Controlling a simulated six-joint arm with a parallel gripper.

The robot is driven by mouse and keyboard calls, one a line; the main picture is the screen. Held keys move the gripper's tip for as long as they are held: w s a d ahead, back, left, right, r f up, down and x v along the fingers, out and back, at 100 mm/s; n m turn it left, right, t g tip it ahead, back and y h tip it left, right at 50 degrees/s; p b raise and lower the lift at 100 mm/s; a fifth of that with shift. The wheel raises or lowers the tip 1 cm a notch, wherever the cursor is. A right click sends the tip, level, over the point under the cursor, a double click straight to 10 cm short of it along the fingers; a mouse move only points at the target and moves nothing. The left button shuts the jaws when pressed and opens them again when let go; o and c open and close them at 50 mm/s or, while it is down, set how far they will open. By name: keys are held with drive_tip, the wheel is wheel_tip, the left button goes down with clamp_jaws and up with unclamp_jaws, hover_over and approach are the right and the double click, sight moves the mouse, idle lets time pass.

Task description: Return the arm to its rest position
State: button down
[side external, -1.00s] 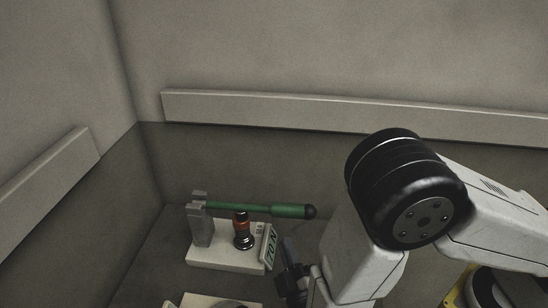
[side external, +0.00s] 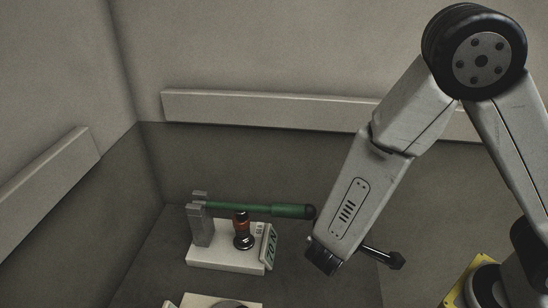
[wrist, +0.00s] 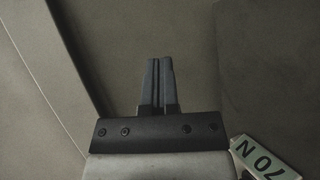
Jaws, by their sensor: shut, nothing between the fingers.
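My gripper (wrist: 160,75) shows in the wrist view with its two dark fingers together and nothing between them. Plain grey surfaces lie beyond the fingertips. In the side view my arm is raised and bent, with its upper joint high at the right. A dark end piece sticks out to the right from behind my lower link; the fingers cannot be made out clearly there. My gripper touches nothing that I can see.
Another pale block (side external: 195,299) lies in front.

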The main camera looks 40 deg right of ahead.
drive_tip(key=s+d+m+g+y, duration=0.2)
drive_tip(key=s+g+y, duration=0.25)
drive_tip(key=y, duration=0.55)
drive_tip(key=w+t+y, duration=0.1)
drive_tip(key=w+r+m+t+y, duration=0.1)
drive_tip(key=w+r+t+y, duration=0.1)
drive_tip(key=w, duration=0.1)
drive_tip(key=shift+w+d+r+t, duration=0.1)
drive_tip(key=shift+d+r+t, duration=0.15)
drive_tip(key=c, duration=1.3)
unclamp_jaws()
idle(0.8)
